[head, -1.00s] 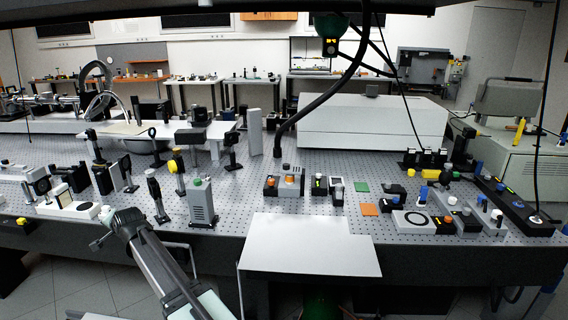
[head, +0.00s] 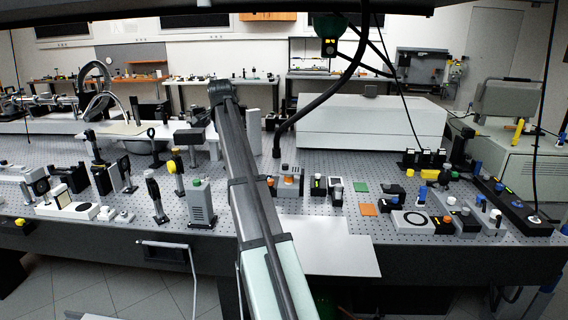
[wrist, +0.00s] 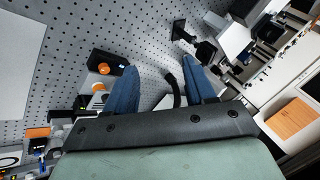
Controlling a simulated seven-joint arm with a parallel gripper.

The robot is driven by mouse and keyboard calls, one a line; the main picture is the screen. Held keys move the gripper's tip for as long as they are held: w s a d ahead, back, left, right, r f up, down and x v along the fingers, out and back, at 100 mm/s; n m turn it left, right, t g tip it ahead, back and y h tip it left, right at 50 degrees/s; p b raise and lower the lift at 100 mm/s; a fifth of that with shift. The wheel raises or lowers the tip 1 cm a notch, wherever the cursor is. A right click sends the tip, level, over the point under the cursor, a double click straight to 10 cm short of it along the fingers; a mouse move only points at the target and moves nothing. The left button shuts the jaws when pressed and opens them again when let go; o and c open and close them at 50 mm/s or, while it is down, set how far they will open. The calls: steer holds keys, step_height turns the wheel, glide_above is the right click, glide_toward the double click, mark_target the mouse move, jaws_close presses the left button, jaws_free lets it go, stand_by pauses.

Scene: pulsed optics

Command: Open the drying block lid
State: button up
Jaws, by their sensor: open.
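No lid is clearly marked as the drying block's. A low grey-and-dark block with orange tops (head: 290,187) sits on the perforated table just right of my arm in the head view and may be the drying block. In the wrist view, a black box with an orange knob (wrist: 104,66) lies left of my gripper (wrist: 158,63), apart from it. A second orange knob (wrist: 98,87) shows beside the left finger. My gripper's blue fingers are apart, with nothing held between them. In the head view my arm hides part of the table, and the fingers cannot be made out.
A grey box with a green knob (head: 201,203) stands left of my arm. A large white housing (head: 372,124) fills the back. A black cable (head: 314,104) hangs behind the orange-topped block.

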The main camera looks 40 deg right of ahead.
mark_target(285, 164)
steer(key=s+d+f+m+g+h, duration=0.1)
steer(key=s+d+g, duration=0.25)
steer(key=d, duration=0.45)
steer(key=s+d+f+g, duration=0.2)
steer(key=s+d+g, duration=0.15)
steer(key=d, duration=0.45)
steer(key=shift+t, duration=0.4)
steer(key=x, duration=1.3)
steer(key=shift+s+d+f, duration=0.15)
steer(key=shift+d, duration=0.2)
steer(key=shift+c, duration=0.2)
jaws_close()
